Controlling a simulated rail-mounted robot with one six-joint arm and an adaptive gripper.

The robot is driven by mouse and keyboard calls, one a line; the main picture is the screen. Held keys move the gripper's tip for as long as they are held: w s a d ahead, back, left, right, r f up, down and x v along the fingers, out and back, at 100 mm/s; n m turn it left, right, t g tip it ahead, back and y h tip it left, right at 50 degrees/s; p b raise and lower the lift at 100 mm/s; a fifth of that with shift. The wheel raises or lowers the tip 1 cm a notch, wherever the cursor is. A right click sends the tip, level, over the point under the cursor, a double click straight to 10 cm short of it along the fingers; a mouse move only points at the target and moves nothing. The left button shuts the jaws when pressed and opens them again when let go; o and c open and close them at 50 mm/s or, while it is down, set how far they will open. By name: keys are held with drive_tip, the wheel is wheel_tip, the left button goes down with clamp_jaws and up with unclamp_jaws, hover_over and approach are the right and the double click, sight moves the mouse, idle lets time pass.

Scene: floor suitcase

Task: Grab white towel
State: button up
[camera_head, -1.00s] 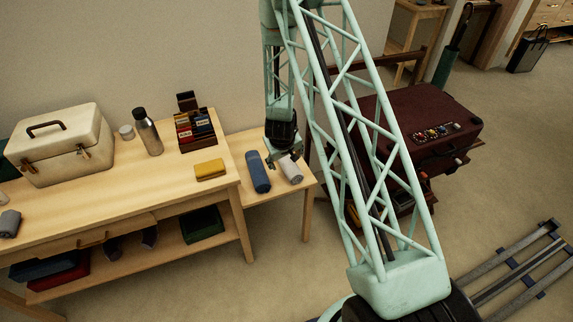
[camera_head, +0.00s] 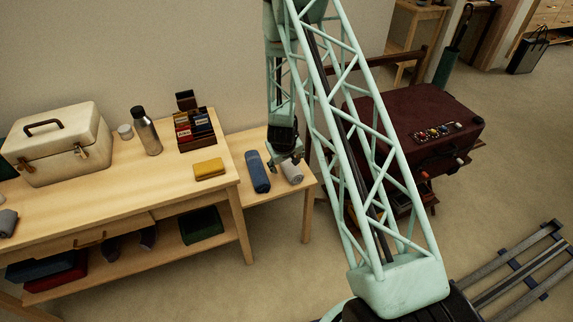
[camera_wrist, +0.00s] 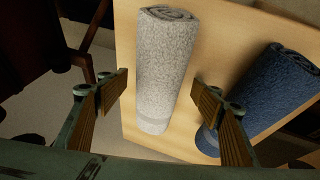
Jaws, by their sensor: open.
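The white towel (camera_wrist: 165,65) is rolled up and lies on the small wooden side table (camera_wrist: 125,40). In the head view the towel (camera_head: 292,172) is partly hidden by my gripper (camera_head: 286,162). In the wrist view my open gripper (camera_wrist: 160,100) has one finger on each side of the towel, with a gap to each. The right finger reaches in front of the rolled blue towel (camera_wrist: 270,85), which lies to the right of the white one. I cannot tell the exact height of the fingertips above the table.
The larger workbench (camera_head: 130,195) on the left holds a white case (camera_head: 58,145), a metal bottle (camera_head: 146,132), a box of small packets (camera_head: 195,130) and a folded yellow cloth (camera_head: 209,169). A dark red suitcase (camera_head: 410,115) stands on the right.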

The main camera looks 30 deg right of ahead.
drive_tip(key=c, duration=1)
drive_tip(key=shift+r, duration=0.1)
drive_tip(key=shift+r+p, duration=0.65)
drive_tip(key=shift+r, duration=1.05)
drive_tip(key=s+a+r+p, duration=0.1)
drive_tip(key=s+a, duration=0.1)
drive_tip(key=s, duration=1.4)
drive_tip(key=shift+r, duration=0.2)
drive_tip(key=shift+w, duration=0.1)
